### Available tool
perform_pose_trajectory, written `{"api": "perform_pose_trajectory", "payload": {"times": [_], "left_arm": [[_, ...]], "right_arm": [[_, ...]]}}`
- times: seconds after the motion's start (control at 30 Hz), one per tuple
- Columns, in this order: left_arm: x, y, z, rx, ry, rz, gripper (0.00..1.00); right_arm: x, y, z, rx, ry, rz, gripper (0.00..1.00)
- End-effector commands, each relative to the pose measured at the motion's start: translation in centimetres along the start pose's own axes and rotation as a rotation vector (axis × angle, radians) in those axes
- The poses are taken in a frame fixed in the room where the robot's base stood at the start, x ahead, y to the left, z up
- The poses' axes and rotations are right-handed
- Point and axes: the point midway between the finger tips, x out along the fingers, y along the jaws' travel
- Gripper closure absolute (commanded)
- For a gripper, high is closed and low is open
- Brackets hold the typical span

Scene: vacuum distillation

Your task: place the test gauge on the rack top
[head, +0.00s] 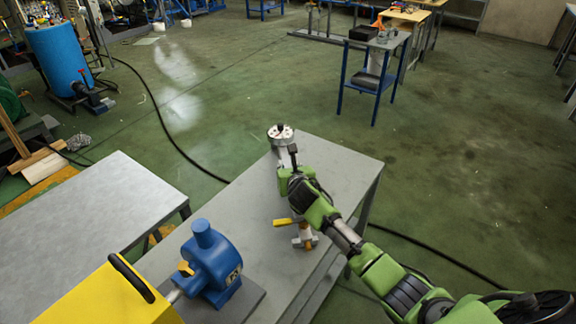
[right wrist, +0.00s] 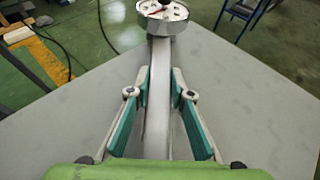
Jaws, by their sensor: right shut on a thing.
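The test gauge (head: 280,133) has a round white dial in a metal case, at the far corner of a grey table top (head: 240,215) that may be the rack top. My right gripper (head: 287,172) is shut on the gauge's pale stem. In the right wrist view the gauge (right wrist: 163,18) is at the top, and its stem runs down between the fingers of my right gripper (right wrist: 160,82). I cannot tell whether the gauge touches the top. My left gripper is not in view.
A brass valve with a yellow handle (head: 290,220) stands beside my right arm. Another grey table (head: 75,225) is at the left. The middle of the top is bare.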

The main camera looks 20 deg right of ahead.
Motion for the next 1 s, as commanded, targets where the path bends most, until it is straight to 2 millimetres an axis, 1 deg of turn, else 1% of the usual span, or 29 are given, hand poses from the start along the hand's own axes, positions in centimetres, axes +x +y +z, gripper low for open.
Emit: {"api": "perform_pose_trajectory", "payload": {"times": [0.03, 0.07, 0.1, 0.43, 0.57, 0.67, 1.0], "left_arm": [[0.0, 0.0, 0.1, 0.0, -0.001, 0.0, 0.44], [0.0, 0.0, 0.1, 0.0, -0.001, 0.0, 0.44], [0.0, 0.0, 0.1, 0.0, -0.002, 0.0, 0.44], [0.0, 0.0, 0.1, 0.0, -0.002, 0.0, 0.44], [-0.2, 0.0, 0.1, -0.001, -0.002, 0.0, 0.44], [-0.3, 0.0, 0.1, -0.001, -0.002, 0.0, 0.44], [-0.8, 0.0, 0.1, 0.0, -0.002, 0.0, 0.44]], "right_arm": [[0.0, 0.0, -0.1, 0.0, 0.0, 0.0, 0.72], [0.0, 0.0, -0.1, 0.0, 0.0, 0.0, 0.64], [0.0, 0.0, -0.1, 0.0, 0.0, 0.0, 0.63], [-0.1, 0.0, 0.1, 0.0, 0.0, 0.0, 0.63], [-0.8, -0.1, 0.1, -0.001, 0.0, -0.001, 0.63], [-2.1, -0.1, 0.2, -0.002, -0.001, 0.0, 0.63], [-8.5, 0.0, 0.1, -0.002, 0.0, 0.001, 0.63]]}}
